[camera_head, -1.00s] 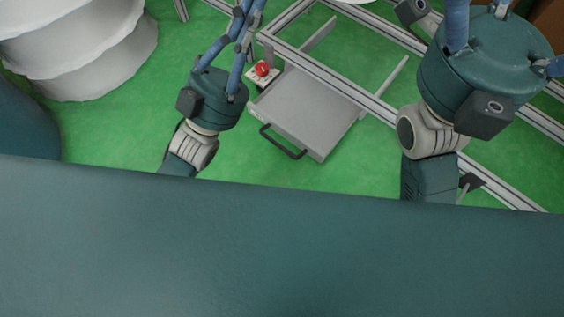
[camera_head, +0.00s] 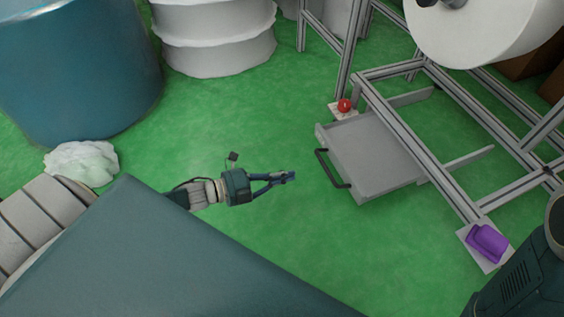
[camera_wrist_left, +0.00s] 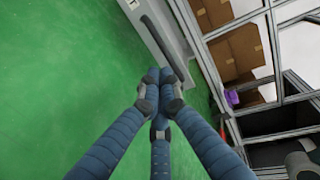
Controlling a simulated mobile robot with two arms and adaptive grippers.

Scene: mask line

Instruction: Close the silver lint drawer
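The silver lint drawer (camera_head: 375,155) is pulled out of the metal frame, with its black handle (camera_head: 333,168) facing left. My left gripper (camera_head: 290,177) is left of the handle, apart from it, with its fingertips pointing towards the drawer. Its blue fingers meet at the tips and hold nothing. In the left wrist view the fingertips (camera_wrist_left: 160,78) are together, with the drawer front (camera_wrist_left: 148,25) and dark handle (camera_wrist_left: 168,48) beyond them. My right gripper is out of view; only part of my right arm shows at the lower right.
A purple object (camera_head: 487,243) lies on a white plate at the lower right. A white roll (camera_head: 480,25) hangs above the frame. Green floor (camera_head: 260,120) is clear around my left gripper.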

